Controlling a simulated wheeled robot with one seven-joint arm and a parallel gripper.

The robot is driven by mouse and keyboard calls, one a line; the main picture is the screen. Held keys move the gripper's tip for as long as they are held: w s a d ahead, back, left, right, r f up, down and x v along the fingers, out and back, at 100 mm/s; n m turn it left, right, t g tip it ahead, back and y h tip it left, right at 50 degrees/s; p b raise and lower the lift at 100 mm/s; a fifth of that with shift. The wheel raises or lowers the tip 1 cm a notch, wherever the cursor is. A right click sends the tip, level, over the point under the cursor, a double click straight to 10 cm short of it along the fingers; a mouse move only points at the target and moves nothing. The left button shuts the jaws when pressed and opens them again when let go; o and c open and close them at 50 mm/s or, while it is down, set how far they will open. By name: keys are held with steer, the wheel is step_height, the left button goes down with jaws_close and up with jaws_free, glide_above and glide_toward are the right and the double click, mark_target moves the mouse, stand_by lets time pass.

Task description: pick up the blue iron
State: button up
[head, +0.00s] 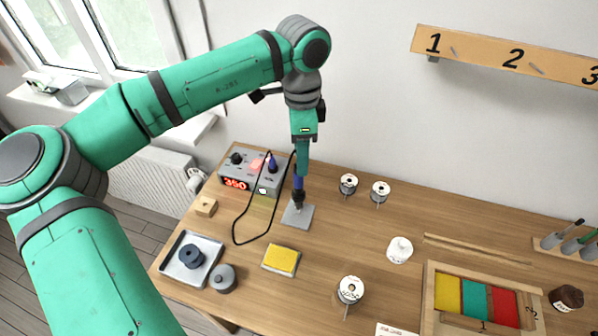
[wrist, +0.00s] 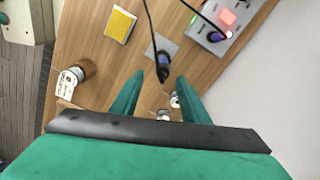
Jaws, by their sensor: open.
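The blue iron (head: 298,184) stands upright in its holder on a grey square base plate (head: 297,216), near the soldering station. Its dark lower part and blue body also show in the wrist view (wrist: 163,68). My gripper (head: 302,170) points down right above the iron, and its fingers overlap the top of the iron in the head view. In the wrist view my gripper (wrist: 160,78) is open, with a green finger on each side of the iron. I cannot tell whether either finger touches it.
The soldering station (head: 248,178) with a red display stands just left, with another blue-topped part on it. A black cord loops beside the iron. A yellow sponge (head: 282,260) lies in front. Wire spools (head: 348,184) stand to the right. A wall shelf (head: 500,52) hangs above.

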mark_target(298, 181)
steer(key=f, duration=0.5)
steer(key=shift+a+f, duration=0.2)
steer(key=shift+f, duration=0.05)
steer(key=shift+w+a+f, duration=0.1)
steer(key=shift+f, duration=1.15)
steer(key=shift+w+a+f, duration=0.1)
steer(key=shift+f, duration=1.15)
jaws_close()
